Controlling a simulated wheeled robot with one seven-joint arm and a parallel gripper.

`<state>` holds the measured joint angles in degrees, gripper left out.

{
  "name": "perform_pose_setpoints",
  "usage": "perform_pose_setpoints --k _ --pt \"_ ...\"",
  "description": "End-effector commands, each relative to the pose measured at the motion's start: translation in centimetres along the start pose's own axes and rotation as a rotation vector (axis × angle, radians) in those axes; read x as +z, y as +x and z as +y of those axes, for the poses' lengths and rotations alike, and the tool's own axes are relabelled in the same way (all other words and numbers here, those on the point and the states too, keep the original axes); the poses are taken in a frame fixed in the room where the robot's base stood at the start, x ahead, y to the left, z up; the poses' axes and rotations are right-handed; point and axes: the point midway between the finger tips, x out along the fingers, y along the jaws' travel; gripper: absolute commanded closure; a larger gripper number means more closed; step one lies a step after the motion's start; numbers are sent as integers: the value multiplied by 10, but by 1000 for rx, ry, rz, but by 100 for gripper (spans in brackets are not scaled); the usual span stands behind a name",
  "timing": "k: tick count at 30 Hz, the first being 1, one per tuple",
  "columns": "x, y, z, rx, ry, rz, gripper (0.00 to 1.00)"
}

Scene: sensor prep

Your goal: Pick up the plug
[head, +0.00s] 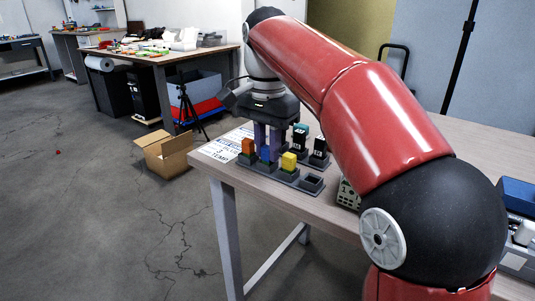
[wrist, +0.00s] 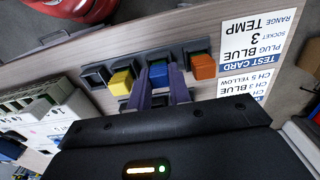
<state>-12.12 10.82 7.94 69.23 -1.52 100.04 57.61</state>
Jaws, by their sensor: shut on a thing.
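The blue plug (wrist: 159,75) is in the row of sockets, between a yellow plug (wrist: 121,81) and an orange plug (wrist: 203,66). My gripper (wrist: 161,84) points down over it, with one finger on each side, shut on the blue plug. In the head view the blue plug (head: 266,153) shows low between the fingers of my gripper (head: 267,146). I cannot tell whether its base is still seated in the socket. The yellow plug (head: 289,161) and orange plug (head: 248,146) stand close on either side.
An empty socket (head: 312,183) ends the row. Dark plugs (head: 319,149) stand in a second row behind. A test card (wrist: 254,42) reading plug blue, socket 3, range TEMP lies beside the orange plug. A pale device (wrist: 30,112) is on the table. An open cardboard box (head: 163,155) is on the floor.

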Motion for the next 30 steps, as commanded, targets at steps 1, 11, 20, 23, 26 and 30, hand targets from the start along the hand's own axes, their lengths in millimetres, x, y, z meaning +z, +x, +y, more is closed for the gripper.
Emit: perform_pose_setpoints --k 1,11,20,23,26,30 --pt "0 0 0 0 0 0 100" --pt "0 -27 0 -2 0 2 100" --pt "0 -82 -1 -1 -1 1 100" --pt "0 -90 -1 -2 0 1 100" --pt "0 -96 -1 0 0 0 100" --pt "0 -100 0 -1 0 0 100"
